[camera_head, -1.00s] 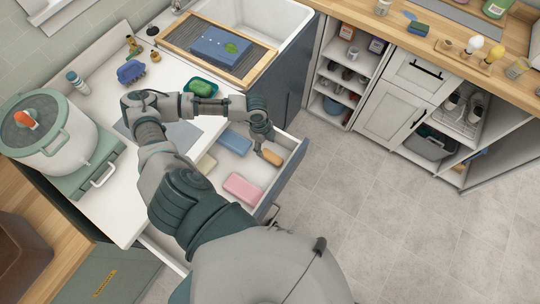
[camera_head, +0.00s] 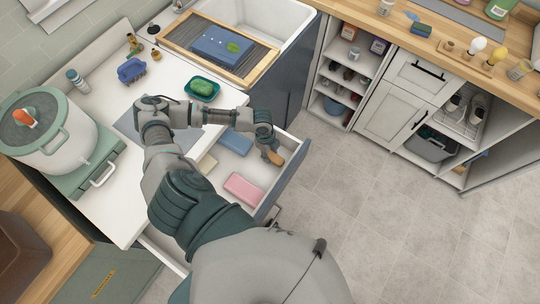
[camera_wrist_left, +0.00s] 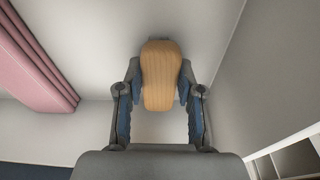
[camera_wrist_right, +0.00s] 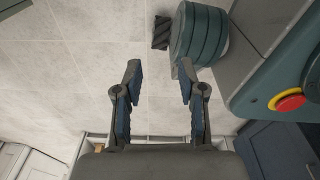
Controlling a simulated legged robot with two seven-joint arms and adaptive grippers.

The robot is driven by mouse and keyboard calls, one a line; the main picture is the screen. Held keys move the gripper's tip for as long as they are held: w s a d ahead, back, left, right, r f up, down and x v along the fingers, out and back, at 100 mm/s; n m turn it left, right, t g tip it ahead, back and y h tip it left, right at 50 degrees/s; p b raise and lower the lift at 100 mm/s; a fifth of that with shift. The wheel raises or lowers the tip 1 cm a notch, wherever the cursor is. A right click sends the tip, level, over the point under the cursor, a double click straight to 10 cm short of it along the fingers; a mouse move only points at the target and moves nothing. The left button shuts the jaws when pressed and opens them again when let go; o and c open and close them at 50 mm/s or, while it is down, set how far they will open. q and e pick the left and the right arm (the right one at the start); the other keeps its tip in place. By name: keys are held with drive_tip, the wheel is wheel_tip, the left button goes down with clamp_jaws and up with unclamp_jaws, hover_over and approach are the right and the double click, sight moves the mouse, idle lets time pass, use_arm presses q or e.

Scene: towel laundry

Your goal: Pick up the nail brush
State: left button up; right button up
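The nail brush looks to be the tan wooden oval block (camera_head: 272,156) over the open drawer at its right end. My left gripper (camera_head: 268,147) is at this block. In the left wrist view the block (camera_wrist_left: 161,75) lies lengthwise between the two fingers, which press against its sides. Its bristles are hidden. I cannot tell how far it is above the drawer floor. My right gripper (camera_wrist_right: 158,70) is open and empty above the tiled floor; it does not show in the head view.
The drawer walls stand close to my left gripper.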

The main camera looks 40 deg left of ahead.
sight(276, 158)
use_arm(q)
drive_tip(key=shift+d, duration=0.3)
drive_tip(key=shift+d+r, duration=0.15)
drive_tip(key=shift+d, duration=0.2)
drive_tip(key=shift+d+r, duration=0.35)
drive_tip(key=shift+r, duration=0.3)
drive_tip(key=shift+d+r, duration=0.3)
drive_tip(key=shift+r, duration=0.3)
drive_tip(key=r, duration=0.2)
drive_tip(key=a+r+p, duration=0.1)
drive_tip(key=r, duration=0.3)
drive_tip(key=shift+a+r, duration=0.15)
drive_tip(key=shift+a, duration=0.25)
drive_tip(key=shift+a+r, duration=0.2)
drive_tip(key=shift+r, duration=0.1)
drive_tip(key=shift+d+r, duration=0.35)
drive_tip(key=shift+d, duration=0.2)
drive_tip(key=o, duration=0.6)
drive_tip(key=shift+d, duration=0.3)
drive_tip(key=shift+d+r, duration=0.1)
drive_tip(key=shift+d, duration=0.05)
drive_tip(key=c, duration=0.5)
use_arm(e)
drive_tip(key=s+d, duration=0.1)
drive_tip(key=s+d+f, duration=0.1)
drive_tip(key=s+d, duration=0.1)
drive_tip(key=shift+s+f, duration=0.2)
drive_tip(key=shift+s, duration=0.05)
